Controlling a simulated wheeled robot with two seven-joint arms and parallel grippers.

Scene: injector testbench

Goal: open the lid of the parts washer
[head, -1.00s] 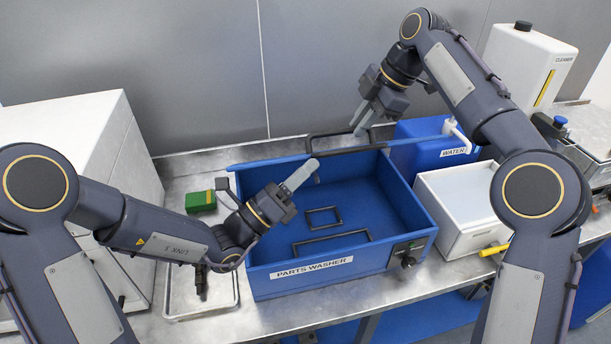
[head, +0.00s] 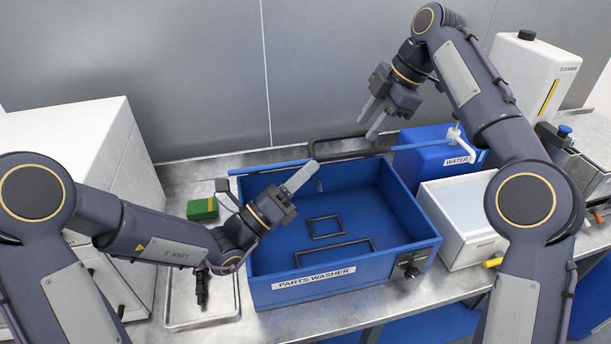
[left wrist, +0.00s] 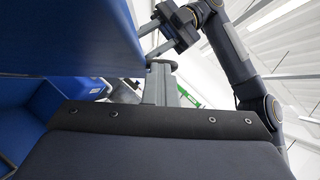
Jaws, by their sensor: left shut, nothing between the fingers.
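The blue parts washer (head: 315,283) stands on the bench with its inside exposed. Its lid (head: 275,167) is raised at the back, seen nearly edge-on. A black handle (head: 340,139) is on the lid. My right gripper (head: 370,122) is open and empty, its fingertips just above the right part of the handle; I cannot tell if they touch it. My left gripper (head: 305,174) is shut and empty over the open washer. In the left wrist view its fingers (left wrist: 160,85) show beside a large blue panel (left wrist: 75,35).
A green box (head: 202,209) and a metal tray (head: 203,318) lie left of the washer. A blue water container (head: 430,160) and a white bin (head: 450,222) stand on the right. A white cabinet (head: 65,130) is at left, a cleaner bottle (head: 530,75) at far right.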

